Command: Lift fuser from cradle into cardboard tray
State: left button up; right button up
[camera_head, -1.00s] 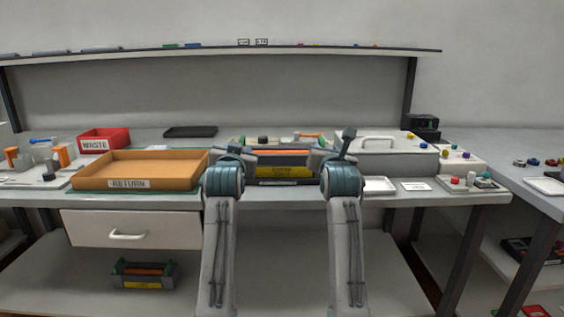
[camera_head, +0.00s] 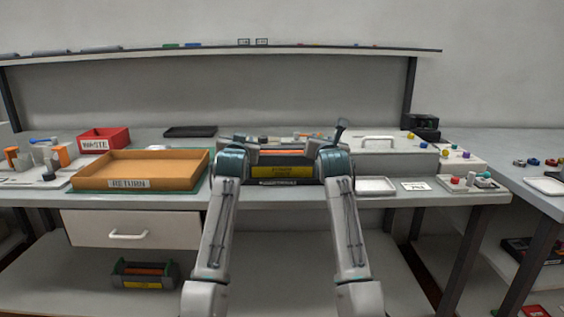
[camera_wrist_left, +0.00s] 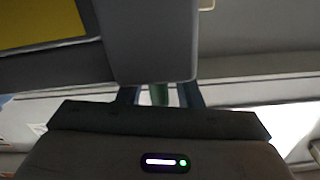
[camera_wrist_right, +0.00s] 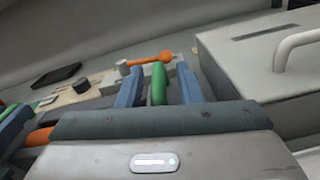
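The fuser (camera_head: 285,172), dark with an orange roller and a yellow label, sits at the middle of the bench, above a strip I take for the cradle front (camera_head: 278,183). The cardboard tray (camera_head: 140,182), labelled RETURN, is empty at the left. My left gripper (camera_head: 240,143) is at the fuser's left end; in the left wrist view its fingers stand apart either side of a green handle (camera_wrist_left: 158,95), mostly hidden. My right gripper (camera_head: 324,146) is at the right end. In the right wrist view its blue fingers straddle a green handle (camera_wrist_right: 158,85), with gaps showing.
A red WASTE bin (camera_head: 104,140) stands behind the cardboard tray. A grey box with a handle (camera_head: 388,155) is close to the right gripper. A small white tray (camera_head: 376,185) lies in front of it. Another fuser (camera_head: 143,275) is on the lower shelf.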

pick_arm(q)
grip_shut()
pick_arm(e)
grip_shut()
dwell(0.9)
pick_arm(q)
jog(key=shift+r, duration=0.2)
pick_arm(e)
jog(key=shift+r, duration=0.2)
